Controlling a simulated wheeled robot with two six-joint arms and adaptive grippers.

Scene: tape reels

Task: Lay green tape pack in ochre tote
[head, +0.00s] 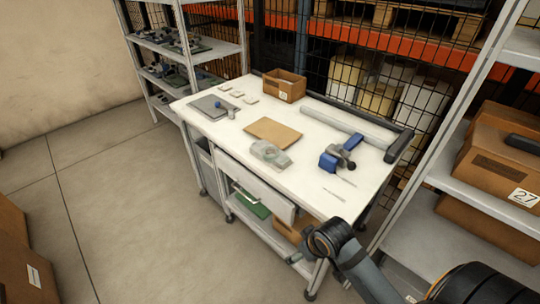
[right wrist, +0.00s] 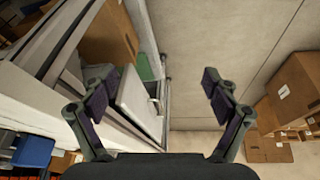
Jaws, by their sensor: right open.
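I cannot make out a green tape pack for certain. A flat green item (head: 252,206) lies on the lower shelf of the white workbench, and a bit of green (right wrist: 144,66) shows in the right wrist view. No clearly ochre tote is in view; an open brown box (head: 284,86) with a label stands at the back of the bench top. My right gripper (right wrist: 158,90) is open, with nothing between its fingers, beside the bench. My left gripper is out of view.
The white bench top (head: 215,138) carries a brown sheet (head: 273,131), a grey-white device (head: 270,153), a blue-and-black tool (head: 338,154) and a grey tray (head: 208,107). Shelving (head: 425,228) with cartons stands at right.

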